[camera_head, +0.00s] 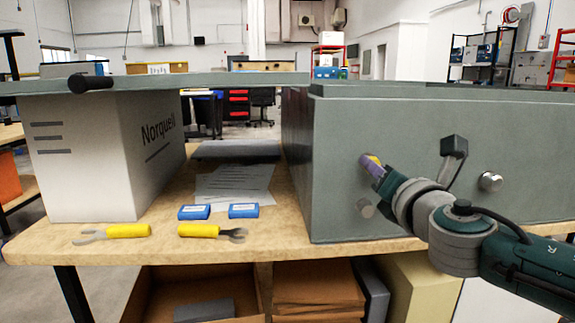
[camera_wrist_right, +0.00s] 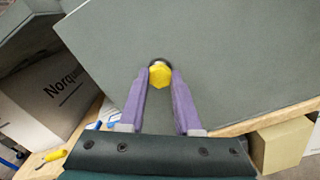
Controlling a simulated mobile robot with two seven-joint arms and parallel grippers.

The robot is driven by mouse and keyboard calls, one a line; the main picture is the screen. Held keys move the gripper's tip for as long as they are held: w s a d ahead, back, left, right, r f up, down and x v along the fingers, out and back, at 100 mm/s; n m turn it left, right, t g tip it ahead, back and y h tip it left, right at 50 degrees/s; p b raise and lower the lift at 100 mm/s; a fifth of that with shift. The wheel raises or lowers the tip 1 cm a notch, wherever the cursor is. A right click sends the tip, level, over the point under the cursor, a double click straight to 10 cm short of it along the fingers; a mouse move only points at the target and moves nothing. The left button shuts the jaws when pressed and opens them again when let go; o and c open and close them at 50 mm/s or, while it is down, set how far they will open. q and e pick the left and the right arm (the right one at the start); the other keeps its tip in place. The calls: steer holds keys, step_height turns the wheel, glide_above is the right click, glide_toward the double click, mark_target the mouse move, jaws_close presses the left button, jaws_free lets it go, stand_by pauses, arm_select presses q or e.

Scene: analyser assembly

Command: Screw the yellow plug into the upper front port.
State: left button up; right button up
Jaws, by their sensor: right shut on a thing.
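The yellow plug (camera_wrist_right: 160,75) shows in the right wrist view between the purple fingertips of my right gripper (camera_wrist_right: 159,82). The gripper is shut on the plug, and the plug's far end is at a dark ring in the grey-green front panel (camera_wrist_right: 230,60). How deep it sits cannot be seen. In the head view my right gripper (camera_head: 372,164) is against the analyser housing's front face (camera_head: 335,120), and only a trace of yellow shows at its tips. My left gripper is not in view.
A silver knob (camera_head: 490,181), a dull round fitting (camera_head: 365,207) and a black block (camera_head: 454,145) are on the same face. The white Norquell box (camera_head: 80,165) stands left. Two blue boxes (camera_head: 243,210) and yellow-handled tools (camera_head: 126,231) lie on the wooden table (camera_head: 270,238).

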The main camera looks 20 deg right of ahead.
jaws_close()
steer(key=m+b, duration=0.4)
steer(key=m, duration=2)
steer(key=shift+f, duration=0.15)
steer(key=o, duration=0.7)
jaws_free()
steer(key=shift+o, duration=0.2)
